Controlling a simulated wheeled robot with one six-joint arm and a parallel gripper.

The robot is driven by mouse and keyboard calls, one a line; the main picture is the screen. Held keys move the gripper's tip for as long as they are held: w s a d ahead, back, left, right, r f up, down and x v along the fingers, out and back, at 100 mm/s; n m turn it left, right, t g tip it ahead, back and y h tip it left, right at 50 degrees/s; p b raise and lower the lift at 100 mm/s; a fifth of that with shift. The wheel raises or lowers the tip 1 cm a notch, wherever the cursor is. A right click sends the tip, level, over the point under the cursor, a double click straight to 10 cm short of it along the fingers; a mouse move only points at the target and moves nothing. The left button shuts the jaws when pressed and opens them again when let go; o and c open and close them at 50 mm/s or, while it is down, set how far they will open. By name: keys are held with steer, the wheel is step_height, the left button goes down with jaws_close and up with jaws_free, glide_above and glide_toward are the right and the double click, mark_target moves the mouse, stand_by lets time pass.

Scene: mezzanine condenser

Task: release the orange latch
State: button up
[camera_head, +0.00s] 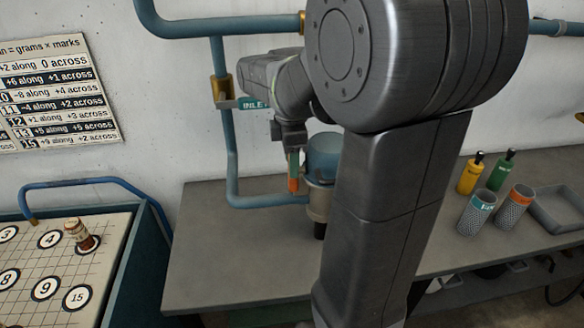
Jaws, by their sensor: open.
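An orange latch (293,185) shows as a small upright orange piece at the left side of the condenser. The condenser has a blue domed top (323,153) and a beige lower body (319,203), and stands at the bench's back. My gripper (291,152) is open and points down, just above the latch and close to the condenser's left side. A thin green strip lies between the gripper and the orange piece. Whether the fingers touch or surround the latch cannot be told at this size. My arm hides the condenser's right side.
Blue pipes (230,150) run down the wall left of my gripper and join the condenser low down. Yellow (471,175) and green (502,170) bottles, two mesh cups (477,214) and a grey tray (556,212) stand right. A numbered board (40,268) is at left; the bench's left part is clear.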

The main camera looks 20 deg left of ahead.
steer(key=shift+f, duration=1.4)
jaws_close()
